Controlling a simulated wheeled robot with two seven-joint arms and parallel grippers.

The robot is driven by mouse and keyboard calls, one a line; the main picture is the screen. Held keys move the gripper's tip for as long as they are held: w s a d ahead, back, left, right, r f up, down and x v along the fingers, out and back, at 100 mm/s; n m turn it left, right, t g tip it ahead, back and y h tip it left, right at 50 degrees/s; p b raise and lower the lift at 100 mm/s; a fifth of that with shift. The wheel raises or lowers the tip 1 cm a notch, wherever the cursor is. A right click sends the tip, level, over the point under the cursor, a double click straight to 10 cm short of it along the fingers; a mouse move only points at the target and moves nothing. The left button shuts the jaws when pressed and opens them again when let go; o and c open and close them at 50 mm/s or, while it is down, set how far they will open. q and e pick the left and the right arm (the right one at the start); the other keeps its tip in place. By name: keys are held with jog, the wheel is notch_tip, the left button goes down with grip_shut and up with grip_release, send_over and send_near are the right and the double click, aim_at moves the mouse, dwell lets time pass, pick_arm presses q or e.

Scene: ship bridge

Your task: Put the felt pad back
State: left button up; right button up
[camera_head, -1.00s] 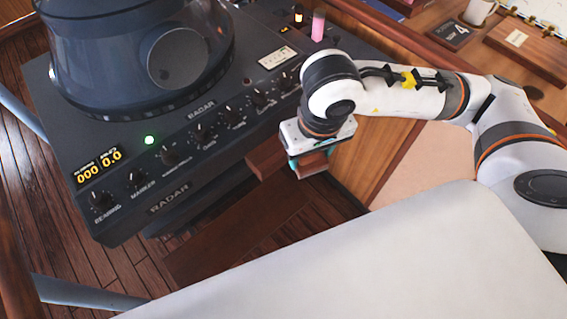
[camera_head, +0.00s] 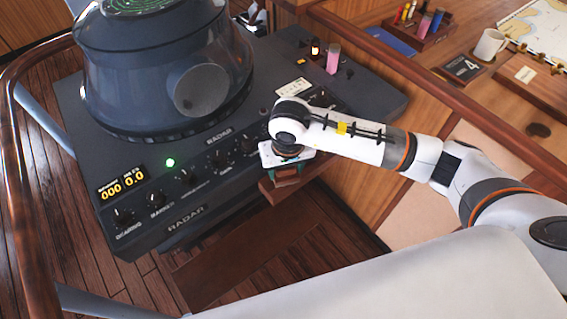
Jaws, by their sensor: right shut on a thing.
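My right gripper (camera_head: 286,177) points down at the front edge of the radar console. It is shut on a small brownish thing, mostly hidden by the fingers and the gripper body. I cannot tell for sure whether it is the felt pad. The held thing is right at a small reddish-brown wooden ledge (camera_head: 268,191) on the console's front; whether they touch is unclear. I see no other thing that is clearly a felt pad. My left gripper is not in view.
The dark radar console (camera_head: 85,170) with its hood (camera_head: 150,70) and knobs stands close on the left. A pink cylinder (camera_head: 333,59) stands on its top. A wooden rail borders the chart desk, with a mug (camera_head: 489,44). A white and black thing (camera_head: 256,17) shows behind the hood.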

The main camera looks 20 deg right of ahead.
jog(key=shift+w+a+f, duration=0.2)
jog(key=shift+w+f, duration=0.25)
jog(key=shift+w, duration=0.05)
jog(key=shift+f, duration=0.2)
jog(key=o, duration=1)
jog(key=shift+c, duration=0.2)
